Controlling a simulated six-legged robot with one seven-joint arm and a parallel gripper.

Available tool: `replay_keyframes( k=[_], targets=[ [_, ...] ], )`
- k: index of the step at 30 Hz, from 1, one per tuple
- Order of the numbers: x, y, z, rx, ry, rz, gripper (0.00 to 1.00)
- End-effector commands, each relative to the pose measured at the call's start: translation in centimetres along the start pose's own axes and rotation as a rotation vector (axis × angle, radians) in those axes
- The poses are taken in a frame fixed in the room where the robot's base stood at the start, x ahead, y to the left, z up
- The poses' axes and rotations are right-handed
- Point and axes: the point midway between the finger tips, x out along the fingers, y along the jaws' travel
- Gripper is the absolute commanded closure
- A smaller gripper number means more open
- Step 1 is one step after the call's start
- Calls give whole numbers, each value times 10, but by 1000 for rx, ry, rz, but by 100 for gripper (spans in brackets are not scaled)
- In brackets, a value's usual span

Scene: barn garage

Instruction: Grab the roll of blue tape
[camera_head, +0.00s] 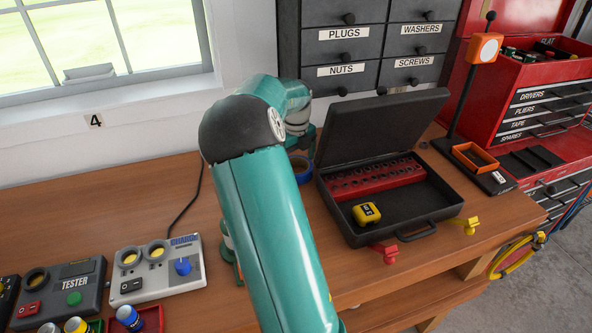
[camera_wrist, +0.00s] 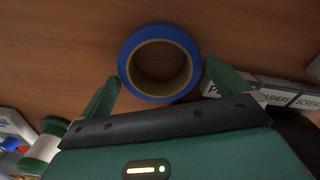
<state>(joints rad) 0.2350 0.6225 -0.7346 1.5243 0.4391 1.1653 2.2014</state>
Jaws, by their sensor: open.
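The roll of blue tape (camera_wrist: 159,63) lies flat on the wooden bench in the wrist view, with its brown core opening facing the camera. My gripper (camera_wrist: 160,84) is open, with one green finger to the left of the roll's near part and one to the right. The right finger is very close to the roll; I cannot tell whether it touches. In the head view the roll (camera_head: 301,168) shows only in part behind my arm, left of the open black case. The gripper is mostly hidden behind my arm there.
The open black case (camera_head: 398,229) with a red socket rack and a yellow tape measure stands right of the roll. A charger box (camera_head: 157,268) and a tester (camera_head: 62,291) sit at left. Labelled drawers (camera_head: 373,45) stand behind. The bench (camera_head: 120,212) is clear at back left.

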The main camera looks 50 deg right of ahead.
Motion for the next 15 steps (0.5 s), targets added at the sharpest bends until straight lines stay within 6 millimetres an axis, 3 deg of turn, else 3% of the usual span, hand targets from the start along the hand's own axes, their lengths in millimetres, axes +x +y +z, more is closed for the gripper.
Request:
replay_keyframes(
  k=[4, 11, 12, 15],
  targets=[
    [22, 1, 1, 0, 0, 0, 0],
    [26, 1, 1, -1, -1, 0, 0],
    [26, 1, 0, -1, -1, -1, 2],
    [25, 1, 0, -1, -1, -1, 22]
  ],
)
